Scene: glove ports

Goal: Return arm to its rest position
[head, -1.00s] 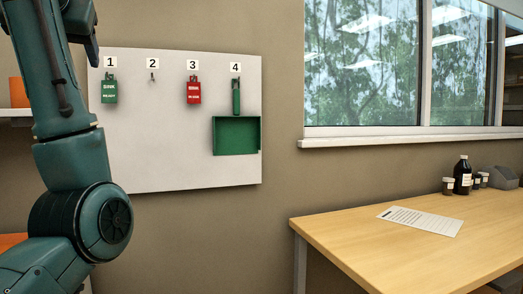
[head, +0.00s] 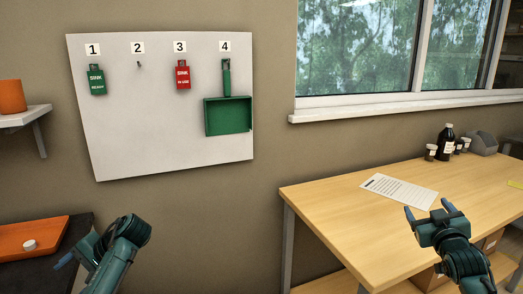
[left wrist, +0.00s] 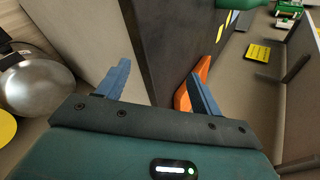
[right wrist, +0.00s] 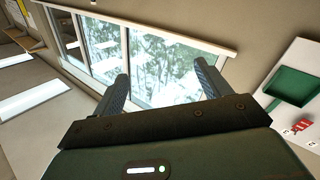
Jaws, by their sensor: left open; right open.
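In the head view my left arm is folded low at the left, and its gripper (head: 72,262) points left beside the dark counter. In the left wrist view the two blue fingers of my left gripper (left wrist: 158,88) are apart with nothing between them. My right gripper (head: 428,213) is in front of the wooden table at the lower right of the head view. Its fingers are spread and empty. The right wrist view also shows the right gripper (right wrist: 163,85) open, facing the window.
A white board (head: 150,155) on the wall carries numbered hooks, green tag (head: 96,80), red tag (head: 183,75) and dustpan (head: 228,116). The wooden table (head: 330,215) holds a paper sheet (head: 400,191) and bottles (head: 445,142). An orange tray (head: 30,238) lies on the left counter.

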